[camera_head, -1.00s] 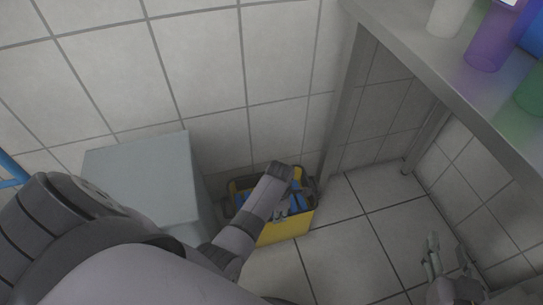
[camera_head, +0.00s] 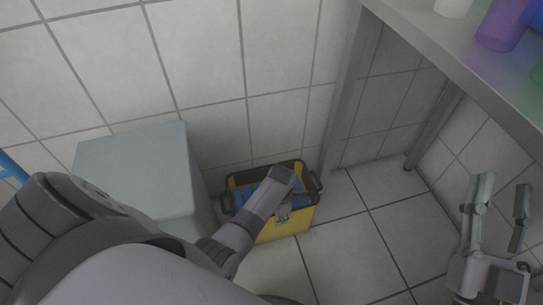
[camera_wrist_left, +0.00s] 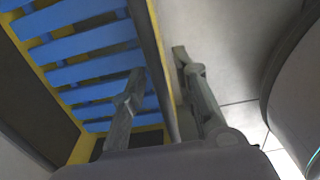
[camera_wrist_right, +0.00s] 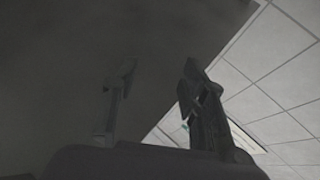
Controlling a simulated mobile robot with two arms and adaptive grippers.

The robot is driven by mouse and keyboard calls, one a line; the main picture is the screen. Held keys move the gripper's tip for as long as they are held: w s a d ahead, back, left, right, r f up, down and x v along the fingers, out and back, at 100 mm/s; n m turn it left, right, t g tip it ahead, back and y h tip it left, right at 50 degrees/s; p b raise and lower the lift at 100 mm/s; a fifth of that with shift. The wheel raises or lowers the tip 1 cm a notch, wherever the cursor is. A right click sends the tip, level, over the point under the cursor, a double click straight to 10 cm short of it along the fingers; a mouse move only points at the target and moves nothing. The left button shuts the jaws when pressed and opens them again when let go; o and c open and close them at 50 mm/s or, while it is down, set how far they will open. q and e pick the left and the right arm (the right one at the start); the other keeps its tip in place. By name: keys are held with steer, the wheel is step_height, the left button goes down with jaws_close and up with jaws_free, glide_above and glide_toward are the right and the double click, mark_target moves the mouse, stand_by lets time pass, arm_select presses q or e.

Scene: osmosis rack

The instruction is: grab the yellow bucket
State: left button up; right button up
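The yellow bucket (camera_head: 297,224) stands on the floor against the tiled wall. It has dark handles at its ends and blue slats inside, which also show in the left wrist view (camera_wrist_left: 82,72). My left gripper (camera_head: 283,213) is at the bucket's near side, its fingers small and partly hidden by my arm. In the left wrist view its fingers (camera_wrist_left: 160,88) are apart, one over the slats inside and one outside, with the bucket's wall between them. I cannot tell whether they touch it. My right gripper (camera_head: 497,208) is open and empty at the right, away from the bucket.
A grey box (camera_head: 140,170) stands close to the left of the bucket. A metal table (camera_head: 455,55) with bottles on top, one of them purple (camera_head: 503,25), is at the upper right. Its leg (camera_head: 350,95) comes down near the bucket. The floor (camera_head: 375,235) right of the bucket is clear.

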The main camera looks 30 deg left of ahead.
arm_select(q)
steer(key=shift+f+b, duration=0.35)
steer(key=shift+f, duration=0.55)
arm_select(e)
steer(key=s+r+t, duration=0.1)
steer(key=r, duration=0.1)
steer(key=s+r+t+y, duration=0.1)
steer(key=s+r, duration=0.1)
steer(key=shift+d+t, duration=0.15)
steer(key=shift+t, duration=0.25)
arm_select(q)
steer(key=shift+c, duration=0.6)
jaws_close()
arm_select(e)
steer(key=shift+f, duration=0.1)
arm_select(q)
steer(key=shift+w+r, duration=0.1)
